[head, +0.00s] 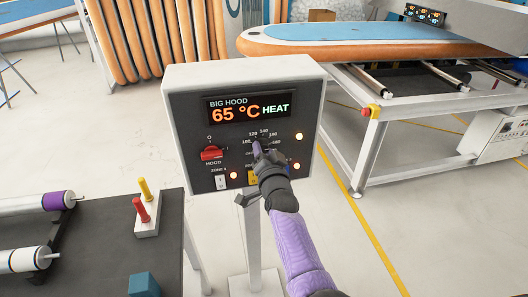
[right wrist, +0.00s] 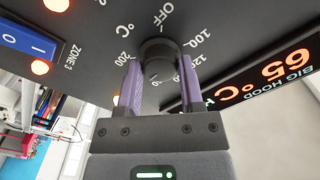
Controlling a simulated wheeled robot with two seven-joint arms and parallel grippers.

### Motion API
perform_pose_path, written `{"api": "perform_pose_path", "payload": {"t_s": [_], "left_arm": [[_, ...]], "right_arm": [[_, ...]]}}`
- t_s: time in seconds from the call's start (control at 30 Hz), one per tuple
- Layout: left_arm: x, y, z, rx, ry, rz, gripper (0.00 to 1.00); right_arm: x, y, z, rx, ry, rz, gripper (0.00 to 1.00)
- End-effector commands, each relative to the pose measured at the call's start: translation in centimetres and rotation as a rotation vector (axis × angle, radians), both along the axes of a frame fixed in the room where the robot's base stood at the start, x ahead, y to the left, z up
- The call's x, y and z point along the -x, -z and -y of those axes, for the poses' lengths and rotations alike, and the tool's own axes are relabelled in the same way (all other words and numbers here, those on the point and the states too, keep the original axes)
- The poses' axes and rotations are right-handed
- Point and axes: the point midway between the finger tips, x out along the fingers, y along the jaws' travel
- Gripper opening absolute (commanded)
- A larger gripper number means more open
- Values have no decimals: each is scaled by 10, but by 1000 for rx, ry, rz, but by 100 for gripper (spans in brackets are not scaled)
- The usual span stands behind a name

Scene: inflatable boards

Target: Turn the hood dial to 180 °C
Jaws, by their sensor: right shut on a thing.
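The hood dial (right wrist: 157,50) is a dark round knob on the black panel of the hood control box (head: 175,82). A white scale around it carries OFF and marks from 100 to 200 °C. My right gripper (head: 257,150) reaches up to the panel and covers most of the dial in the head view. In the right wrist view its two purple fingers (right wrist: 160,68) are shut on the dial, one on each side. Which mark the dial points at cannot be told. The display (head: 248,109) reads BIG HOOD, 65 °C, HEAT. My left gripper is out of view.
A red rotary switch (head: 211,153) sits left of the dial. Lit orange lamps and zone switches (head: 221,182) line the panel's lower part. A dark bench (head: 95,250) with rollers stands at lower left. A board (head: 340,38) lies on a white frame behind.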

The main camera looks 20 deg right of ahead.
Motion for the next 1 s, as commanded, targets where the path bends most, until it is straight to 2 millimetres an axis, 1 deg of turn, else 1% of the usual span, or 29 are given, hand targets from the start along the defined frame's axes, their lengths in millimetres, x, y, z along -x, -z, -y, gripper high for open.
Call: {"api": "perform_pose_path", "payload": {"t_s": [0.2,0.23,0.27,0.3,0.37,0.4,0.63,0.73,0.77,0.9,1.0], "left_arm": [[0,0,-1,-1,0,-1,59],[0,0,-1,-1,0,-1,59],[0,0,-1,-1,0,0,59],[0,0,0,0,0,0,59],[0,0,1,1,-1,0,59],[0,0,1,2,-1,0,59],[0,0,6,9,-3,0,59],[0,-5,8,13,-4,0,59],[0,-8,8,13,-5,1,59],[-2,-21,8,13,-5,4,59],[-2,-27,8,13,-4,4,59]], "right_arm": [[0,2,0,0,-1,-4,0],[0,2,0,0,-1,-4,55],[0,2,0,0,-1,-4,61],[0,2,0,0,-1,-4,69],[0,1,0,0,0,-4,82],[0,1,0,0,-1,-2,84],[0,0,0,1,0,-2,84],[8,-1,-2,0,-1,-2,84],[14,-1,-4,0,-1,-3,84],[48,-3,-12,0,-1,-4,84],[72,-1,-17,1,0,-5,84]]}}
